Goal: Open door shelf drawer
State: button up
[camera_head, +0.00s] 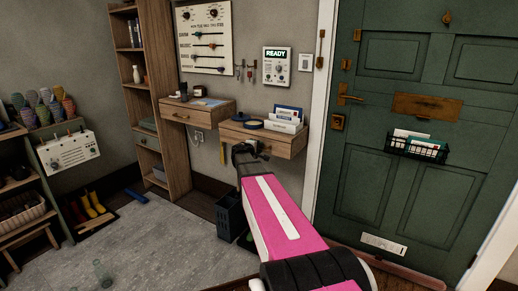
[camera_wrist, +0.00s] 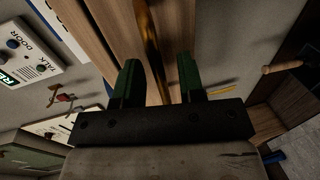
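The wooden shelf nearest the door has a drawer front (camera_head: 283,146), which looks shut. My gripper (camera_head: 245,150) is right in front of it, at its left part, and hides some of the front. In the wrist view, the wooden drawer front (camera_wrist: 92,25) is turned on its side, with a long brass handle (camera_wrist: 149,35) along it. My gripper (camera_wrist: 159,75) is open there, its two green fingers wide apart. The handle runs through the gap between them and clear space shows on both sides. I cannot tell how deep the handle sits between the fingertips.
A letter rack (camera_head: 286,119) and a dark blue dish (camera_head: 248,124) stand on the shelf top. A second wooden drawer (camera_head: 198,117) is to the left. The green door (camera_head: 385,180) is at right. A dark bin (camera_head: 232,215) stands below the shelf.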

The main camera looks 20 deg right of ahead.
jog(key=shift+w+d, duration=0.2)
jog(key=shift+d, duration=0.05)
grip_shut()
jog(key=shift+s+a, duration=0.1)
jog(key=f+v, duration=0.3)
jog(key=v, duration=1.2)
jog(key=shift+s+a+f, duration=0.15)
jog(key=shift+s+a, duration=0.2)
jog(key=shift+a, duration=0.15)
